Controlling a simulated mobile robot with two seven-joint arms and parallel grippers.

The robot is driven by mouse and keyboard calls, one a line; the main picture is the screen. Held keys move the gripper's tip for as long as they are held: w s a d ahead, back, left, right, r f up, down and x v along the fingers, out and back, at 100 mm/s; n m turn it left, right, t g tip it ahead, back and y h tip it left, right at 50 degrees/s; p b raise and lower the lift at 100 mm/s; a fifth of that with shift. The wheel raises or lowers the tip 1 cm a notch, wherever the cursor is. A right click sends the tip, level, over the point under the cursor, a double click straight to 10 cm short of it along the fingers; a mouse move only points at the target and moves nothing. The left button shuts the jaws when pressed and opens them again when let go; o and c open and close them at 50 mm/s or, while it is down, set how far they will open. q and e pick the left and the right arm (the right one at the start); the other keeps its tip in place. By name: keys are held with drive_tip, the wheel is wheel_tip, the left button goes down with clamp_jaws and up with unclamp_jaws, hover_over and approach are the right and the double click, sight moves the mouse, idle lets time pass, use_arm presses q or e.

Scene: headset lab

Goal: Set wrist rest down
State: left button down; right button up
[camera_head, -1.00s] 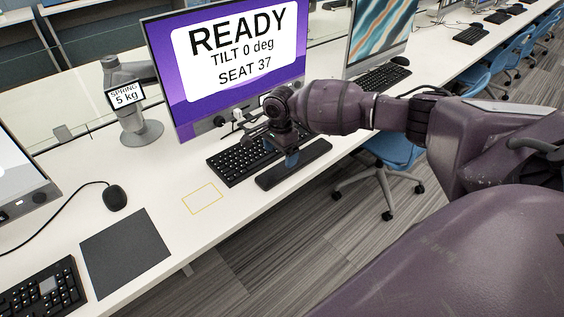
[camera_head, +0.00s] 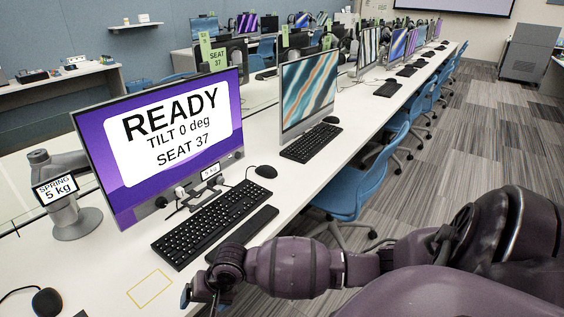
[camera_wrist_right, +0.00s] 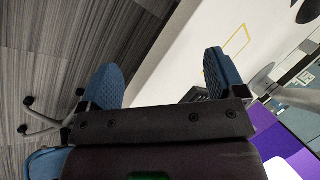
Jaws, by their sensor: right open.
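The wrist rest (camera_head: 252,226) is a long black bar lying flat on the white desk, along the front side of the black keyboard (camera_head: 212,222). Its near end is partly behind my right gripper. My right gripper (camera_head: 200,298) is at the desk's front edge, left of the rest in the head view and apart from it. In the right wrist view the two blue-padded fingers of this gripper (camera_wrist_right: 163,80) stand wide apart with nothing between them. My left gripper is out of view.
A monitor (camera_head: 165,140) reading READY, TILT 0 deg, SEAT 37 stands behind the keyboard. A yellow outline (camera_head: 149,288) marks bare desk. A grey stand (camera_head: 75,218) labelled SPRING 5 kg is at left. A blue chair (camera_head: 345,198) stands beside the desk.

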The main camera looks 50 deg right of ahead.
drive_tip(key=s+d+f+n+t+h, duration=0.2)
drive_tip(key=s+d+n+t, duration=0.1)
drive_tip(key=s, duration=0.7)
drive_tip(key=s+d+f+n+t+h, duration=0.2)
drive_tip(key=s+d+n+t, duration=0.1)
drive_tip(key=s, duration=0.6)
drive_tip(key=shift+s+d+n+t, duration=0.15)
drive_tip(key=shift+s+n+t, duration=0.3)
drive_tip(key=shift+n, duration=0.55)
